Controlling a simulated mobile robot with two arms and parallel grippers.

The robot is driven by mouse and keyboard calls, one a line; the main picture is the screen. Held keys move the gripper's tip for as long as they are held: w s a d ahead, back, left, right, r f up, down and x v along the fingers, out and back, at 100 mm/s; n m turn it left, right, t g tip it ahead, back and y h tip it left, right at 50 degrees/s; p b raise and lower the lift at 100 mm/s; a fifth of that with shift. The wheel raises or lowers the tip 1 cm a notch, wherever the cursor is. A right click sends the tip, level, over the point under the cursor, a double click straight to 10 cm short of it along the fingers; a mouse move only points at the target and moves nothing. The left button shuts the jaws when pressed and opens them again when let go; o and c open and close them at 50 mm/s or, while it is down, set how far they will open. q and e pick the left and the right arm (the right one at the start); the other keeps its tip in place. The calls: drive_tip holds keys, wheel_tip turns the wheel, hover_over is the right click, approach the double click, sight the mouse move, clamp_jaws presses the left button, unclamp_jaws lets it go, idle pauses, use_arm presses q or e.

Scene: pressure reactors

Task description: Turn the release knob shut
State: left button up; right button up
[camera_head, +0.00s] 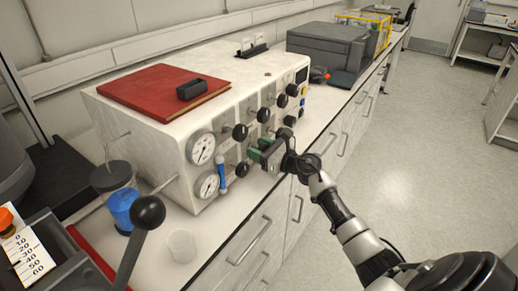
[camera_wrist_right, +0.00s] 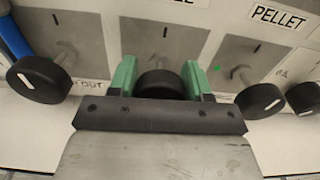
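My right gripper (camera_head: 261,149) is at the lower row of black knobs on the front of the white reactor control box (camera_head: 150,95). In the right wrist view its two green fingers (camera_wrist_right: 160,80) stand on either side of a black knob (camera_wrist_right: 160,86) and appear to touch it. The label above this knob is cut off, with only its last letter or so showing, so I cannot read whether it is the release knob. In the head view the fingers largely hide this knob. My left gripper is not in view.
Neighbouring black knobs flank the held one in the right wrist view, one at left (camera_wrist_right: 38,79) and one under "PELLET" (camera_wrist_right: 259,100). Two gauges (camera_head: 202,147), a blue-handled valve (camera_head: 222,171) and a ball-topped lever (camera_head: 148,212) stand at left. The floor (camera_head: 410,130) at right is clear.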

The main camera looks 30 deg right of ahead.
drive_tip(key=c, duration=0.4)
